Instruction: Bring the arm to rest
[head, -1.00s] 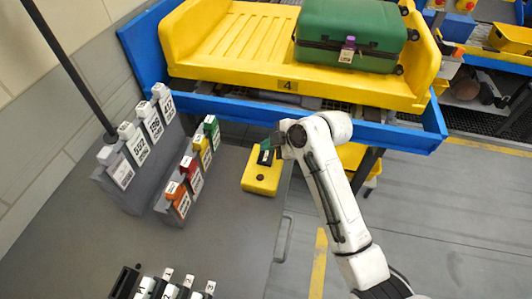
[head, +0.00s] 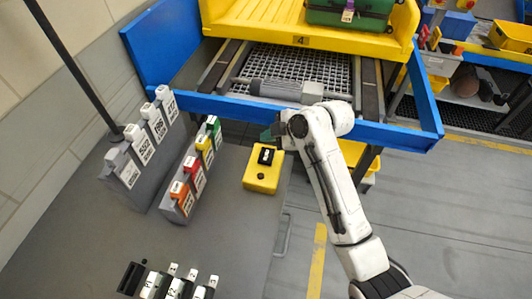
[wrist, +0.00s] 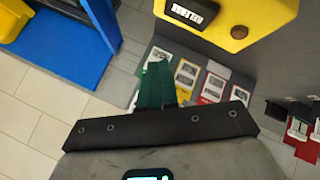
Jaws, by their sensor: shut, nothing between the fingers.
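My white arm reaches up from the bottom right of the head view. In the wrist view my gripper's green fingers (wrist: 155,84) are together and hold nothing. The yellow box (wrist: 262,20) shows at the top of that view, apart from the fingers.
A blue-framed conveyor (head: 250,113) with a yellow tray (head: 258,22) and green suitcase (head: 350,14) lies beyond the arm. The grey table (head: 110,235) carries racks of numbered tags (head: 145,140) and coloured tags (head: 197,158). Open floor lies at the right.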

